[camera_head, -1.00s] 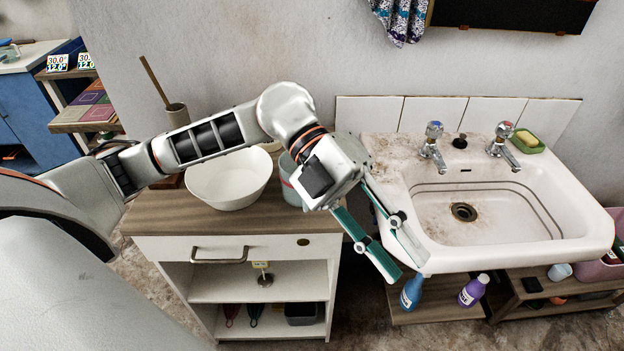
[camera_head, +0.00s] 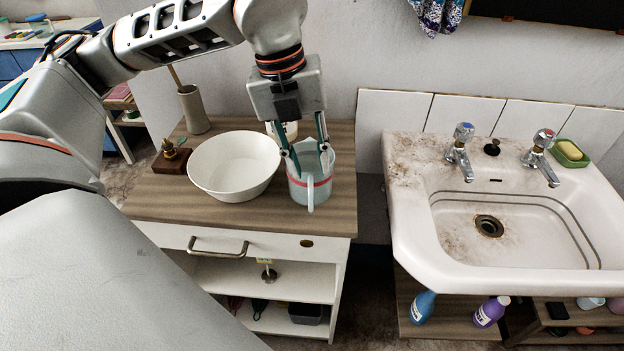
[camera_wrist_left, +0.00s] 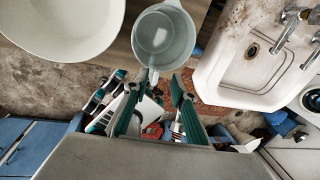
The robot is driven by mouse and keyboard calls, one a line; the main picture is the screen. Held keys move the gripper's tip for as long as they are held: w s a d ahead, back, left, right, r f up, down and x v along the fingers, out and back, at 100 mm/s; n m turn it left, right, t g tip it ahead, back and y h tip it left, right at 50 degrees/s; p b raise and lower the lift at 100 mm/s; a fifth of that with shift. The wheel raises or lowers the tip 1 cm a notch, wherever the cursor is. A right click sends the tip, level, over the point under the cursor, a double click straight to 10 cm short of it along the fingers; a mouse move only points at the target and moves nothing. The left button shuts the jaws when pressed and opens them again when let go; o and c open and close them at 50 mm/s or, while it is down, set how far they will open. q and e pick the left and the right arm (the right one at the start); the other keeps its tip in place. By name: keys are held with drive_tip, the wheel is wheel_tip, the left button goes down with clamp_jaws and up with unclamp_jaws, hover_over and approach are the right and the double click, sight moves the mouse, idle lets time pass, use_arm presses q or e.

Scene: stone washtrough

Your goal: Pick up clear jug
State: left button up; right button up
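The clear jug (camera_head: 311,190) is a pale, bluish see-through vessel with a red band. It stands upright on the right part of the wooden counter top, with its handle towards me. My left gripper (camera_head: 311,168) points down over the jug, its two green fingers apart and overlapping the jug in the head view. In the left wrist view the jug (camera_wrist_left: 163,38) lies beyond the fingertips, its handle between the lines of the open fingers (camera_wrist_left: 155,82). I see nothing held; whether a finger touches the jug I cannot tell. My right gripper is not in view.
A white bowl (camera_head: 235,166) stands close left of the jug. A white container (camera_head: 284,130) is behind it, partly hidden by my gripper. A beige holder (camera_head: 194,110) and a wooden block with brass (camera_head: 172,158) stand farther left. The stained sink (camera_head: 500,215) is to the right.

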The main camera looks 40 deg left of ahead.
sight(310, 180)
use_arm(q)
drive_tip(key=f, duration=0.4)
drive_tip(key=shift+s+d+b, duration=0.2)
drive_tip(key=shift+s+b, duration=0.05)
drive_tip(key=shift+b, duration=0.05)
drive_tip(key=shift+w+d+f, duration=0.1)
drive_tip(key=shift+w+f, duration=0.05)
drive_tip(key=shift+f, duration=0.3)
clamp_jaws()
drive_tip(key=shift+r, duration=0.1)
